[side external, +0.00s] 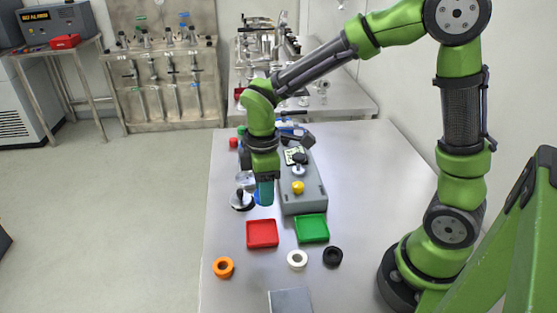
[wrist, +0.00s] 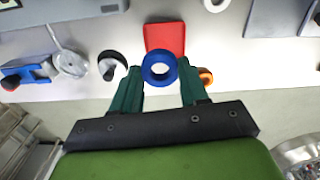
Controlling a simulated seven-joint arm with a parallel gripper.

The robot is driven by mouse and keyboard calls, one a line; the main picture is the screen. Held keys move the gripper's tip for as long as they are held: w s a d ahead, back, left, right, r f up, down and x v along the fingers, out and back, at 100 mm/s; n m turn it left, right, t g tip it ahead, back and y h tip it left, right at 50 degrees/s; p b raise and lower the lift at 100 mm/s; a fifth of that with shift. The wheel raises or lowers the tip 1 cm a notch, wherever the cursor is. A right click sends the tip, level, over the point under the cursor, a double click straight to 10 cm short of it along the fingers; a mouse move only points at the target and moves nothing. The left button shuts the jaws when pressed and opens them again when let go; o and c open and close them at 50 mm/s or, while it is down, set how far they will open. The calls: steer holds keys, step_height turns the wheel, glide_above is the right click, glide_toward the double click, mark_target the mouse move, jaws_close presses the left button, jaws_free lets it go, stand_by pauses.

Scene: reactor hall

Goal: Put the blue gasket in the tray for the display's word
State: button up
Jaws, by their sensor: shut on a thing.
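My gripper (side external: 265,196) is shut on the blue gasket (wrist: 160,70), a ring held between the two green fingertips in the wrist view. In the side view only a sliver of blue (side external: 257,198) shows beside the fingers, above the table. The red tray (side external: 262,246) is in front of the gripper, and the green tray (side external: 326,231) is to its right; both look empty. The red tray also shows in the wrist view (wrist: 165,32), beyond the gasket. A display with small yellow text (side external: 49,16) stands at the far left; I cannot read its word surely.
Orange (side external: 223,267), white (side external: 297,259) and black (side external: 332,257) gaskets lie near the trays. A grey box with a yellow knob (side external: 298,187) stands right of the gripper. A black-and-white round part (side external: 242,201) is close on its left.

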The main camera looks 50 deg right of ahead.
steer(key=n, duration=0.2)
steer(key=a+f+n, duration=0.1)
steer(key=n, duration=0.1)
steer(key=shift+a+f, duration=0.15)
steer(key=shift+a, duration=0.05)
glide_above(262, 234)
steer(key=shift+n, duration=0.3)
steer(key=shift+f, duration=3.9)
